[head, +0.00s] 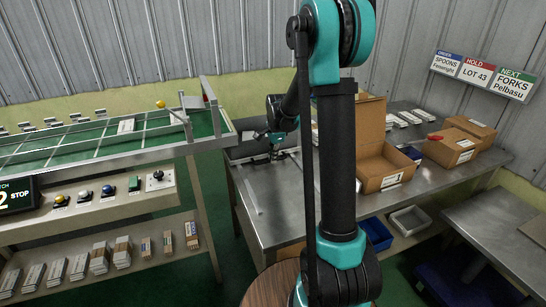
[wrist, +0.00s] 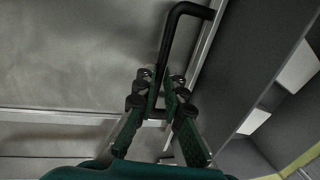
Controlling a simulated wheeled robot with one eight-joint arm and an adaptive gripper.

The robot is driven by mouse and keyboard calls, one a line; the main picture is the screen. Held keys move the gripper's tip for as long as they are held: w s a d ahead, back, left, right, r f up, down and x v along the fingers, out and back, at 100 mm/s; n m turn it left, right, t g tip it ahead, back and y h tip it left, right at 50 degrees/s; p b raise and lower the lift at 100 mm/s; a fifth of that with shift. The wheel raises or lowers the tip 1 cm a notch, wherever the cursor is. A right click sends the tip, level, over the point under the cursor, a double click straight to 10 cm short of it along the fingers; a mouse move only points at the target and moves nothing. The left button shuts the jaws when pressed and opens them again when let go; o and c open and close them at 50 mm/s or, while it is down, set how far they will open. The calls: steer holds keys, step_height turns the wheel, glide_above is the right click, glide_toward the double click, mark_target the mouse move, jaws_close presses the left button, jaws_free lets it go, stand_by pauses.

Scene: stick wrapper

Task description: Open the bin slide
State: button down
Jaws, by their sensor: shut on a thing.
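My gripper (wrist: 168,90) is shut on a black bar handle (wrist: 186,9) in the wrist view, with a finger on each side of the bar. The handle stands along the metal edge of a flat grey panel (wrist: 75,60), which looks like the bin slide. Right of that edge is a dark grey recess with pale flat pieces (wrist: 298,64) in it. In the head view my gripper (head: 277,146) is low over a dark grey bin (head: 248,150) at the left end of the metal table; the handle is too small to make out there.
The metal table (head: 264,207) carries an open cardboard box (head: 377,168) and further cartons (head: 452,147) at right. A green-bedded machine with a metal frame (head: 165,151) stands close on the left. Blue (head: 377,232) and white (head: 409,219) trays sit below the table.

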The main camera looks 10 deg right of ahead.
steer(key=shift+s, duration=0.1)
steer(key=s+d, duration=0.1)
steer(key=s, duration=0.7)
steer(key=s+d, duration=0.2)
steer(key=s, duration=0.6)
steer(key=s+d, duration=0.2)
steer(key=s, duration=0.6)
steer(key=c, duration=1.6)
jaws_free()
steer(key=shift+r, duration=0.1)
step_height(320, 180, up, 12)
steer(key=s, duration=0.2)
steer(key=shift+s+d+f, duration=0.15)
steer(key=shift+f, duration=0.05)
